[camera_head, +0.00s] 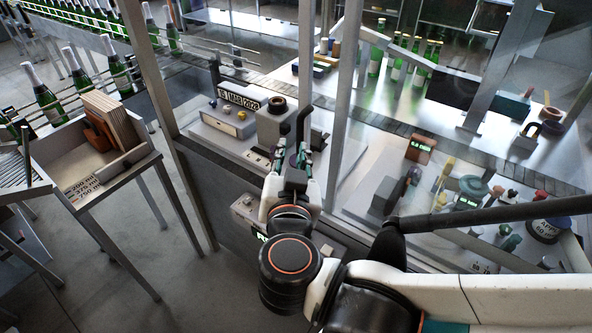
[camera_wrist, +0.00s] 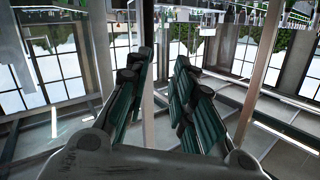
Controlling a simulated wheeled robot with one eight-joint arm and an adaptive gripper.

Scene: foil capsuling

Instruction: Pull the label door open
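The label door is not clearly told apart from the machine's clear guard panels. A grey upright post (camera_head: 346,85) of the guard frame, with clear panelling beside it, stands just beyond my gripper (camera_head: 293,158). A dark curved bar (camera_head: 304,122) rises by the fingertips; I cannot tell whether it is a handle or touches them. In the wrist view my gripper (camera_wrist: 158,88) has its two green-padded fingers apart, with nothing gripped between them. A pale upright post (camera_wrist: 148,60) shows in the gap, beyond the fingers.
A date display (camera_head: 239,100) and a dark round knob (camera_head: 277,104) sit behind the gripper.

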